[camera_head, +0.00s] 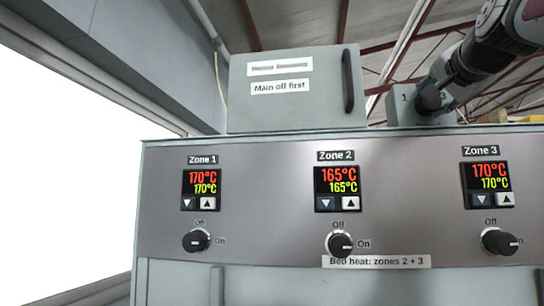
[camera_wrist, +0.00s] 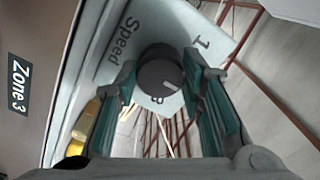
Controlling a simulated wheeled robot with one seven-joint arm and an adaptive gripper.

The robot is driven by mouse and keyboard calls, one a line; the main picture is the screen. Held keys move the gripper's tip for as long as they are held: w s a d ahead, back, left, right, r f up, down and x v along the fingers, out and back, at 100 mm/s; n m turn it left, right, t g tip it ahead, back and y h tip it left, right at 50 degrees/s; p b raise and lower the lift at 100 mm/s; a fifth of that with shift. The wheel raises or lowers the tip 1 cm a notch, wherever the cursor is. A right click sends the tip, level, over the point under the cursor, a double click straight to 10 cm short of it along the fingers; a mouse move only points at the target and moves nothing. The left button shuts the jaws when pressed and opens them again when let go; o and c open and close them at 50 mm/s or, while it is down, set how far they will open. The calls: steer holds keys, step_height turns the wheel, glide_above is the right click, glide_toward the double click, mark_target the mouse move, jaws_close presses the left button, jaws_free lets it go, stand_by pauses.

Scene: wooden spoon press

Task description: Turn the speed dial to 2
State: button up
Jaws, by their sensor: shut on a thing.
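The speed dial (camera_wrist: 158,75) is a dark round knob on a pale grey box face marked "Speed" (camera_wrist: 119,38). In the wrist view a "1" (camera_wrist: 200,43) shows at its upper right, and another, partly hidden numeral lies just below it. A short white pointer line on the dial points to the lower right in that view. My gripper (camera_wrist: 162,85) is shut on the dial, with a teal-padded finger on each side. In the head view my gripper (camera_head: 432,95) reaches the small grey speed box (camera_head: 396,108) from the upper right and mostly hides the dial.
The large panel (camera_head: 262,220) below carries three zone displays and three knobs, including the Zone 3 knob (camera_head: 499,241). A grey cabinet (camera_head: 290,108) labelled "Main off first", with a dark handle (camera_head: 348,80), stands left of the speed box.

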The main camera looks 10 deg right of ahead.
stand_by(0.4)
steer(key=o, duration=1.1)
steer(key=shift+o, duration=0.2)
steer(key=v, duration=1.2)
